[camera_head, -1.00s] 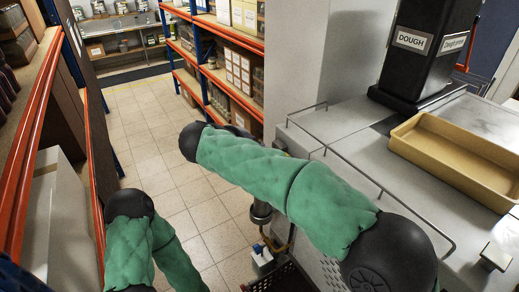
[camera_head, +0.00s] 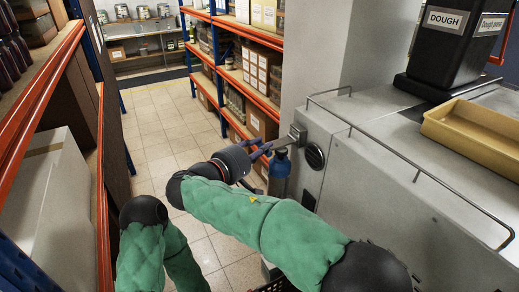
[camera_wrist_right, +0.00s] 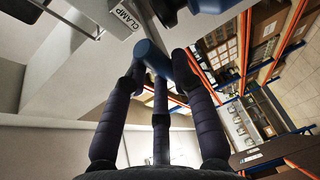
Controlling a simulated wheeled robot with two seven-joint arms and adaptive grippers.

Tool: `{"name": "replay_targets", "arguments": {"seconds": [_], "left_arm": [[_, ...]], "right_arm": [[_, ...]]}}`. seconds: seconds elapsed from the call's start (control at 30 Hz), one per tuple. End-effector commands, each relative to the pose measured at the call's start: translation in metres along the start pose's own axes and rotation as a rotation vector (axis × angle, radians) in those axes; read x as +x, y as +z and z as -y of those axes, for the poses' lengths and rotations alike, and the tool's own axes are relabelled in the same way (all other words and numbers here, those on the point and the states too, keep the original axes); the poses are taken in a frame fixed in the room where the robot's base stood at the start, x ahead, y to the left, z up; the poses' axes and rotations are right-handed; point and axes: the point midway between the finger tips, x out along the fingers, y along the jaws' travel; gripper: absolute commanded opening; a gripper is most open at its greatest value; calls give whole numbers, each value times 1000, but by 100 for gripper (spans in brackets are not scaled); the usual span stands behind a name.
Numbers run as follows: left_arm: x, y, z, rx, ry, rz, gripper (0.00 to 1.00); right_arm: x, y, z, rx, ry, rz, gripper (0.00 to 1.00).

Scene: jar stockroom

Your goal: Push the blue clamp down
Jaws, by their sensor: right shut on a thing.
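The blue clamp (camera_wrist_right: 151,60) shows in the right wrist view as a smooth blue bar between my fingers, beside a metal plate labelled "CLAMP" (camera_wrist_right: 127,18). My right gripper (camera_wrist_right: 155,68) is shut on it, with dark ribbed fingers on both sides. The fingers hide much of the clamp there. My left gripper is out of view.
A blue cylinder (camera_head: 279,176) stands just below my right gripper, beside the machine. A yellow tray (camera_head: 475,132) and a black box labelled "DOUGH" (camera_head: 445,40) sit on the machine top behind a thin rail. Orange-edged shelves flank a clear tiled aisle (camera_head: 165,130).

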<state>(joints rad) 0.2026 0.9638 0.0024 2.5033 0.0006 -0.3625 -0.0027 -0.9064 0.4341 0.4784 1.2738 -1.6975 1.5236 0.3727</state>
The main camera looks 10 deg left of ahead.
Motion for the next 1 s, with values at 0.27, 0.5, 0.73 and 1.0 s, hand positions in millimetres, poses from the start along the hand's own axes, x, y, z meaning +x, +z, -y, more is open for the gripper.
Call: {"name": "replay_targets", "arguments": {"seconds": [0.27,0.5,0.73,1.0], "left_arm": [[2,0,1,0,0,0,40],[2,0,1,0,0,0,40],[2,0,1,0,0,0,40],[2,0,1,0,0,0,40]], "right_arm": [[0,0,6,-6,-6,0,0],[0,0,8,-8,-8,0,0],[0,-1,8,-9,-8,-1,51],[0,-1,6,-6,-6,-1,51]]}}
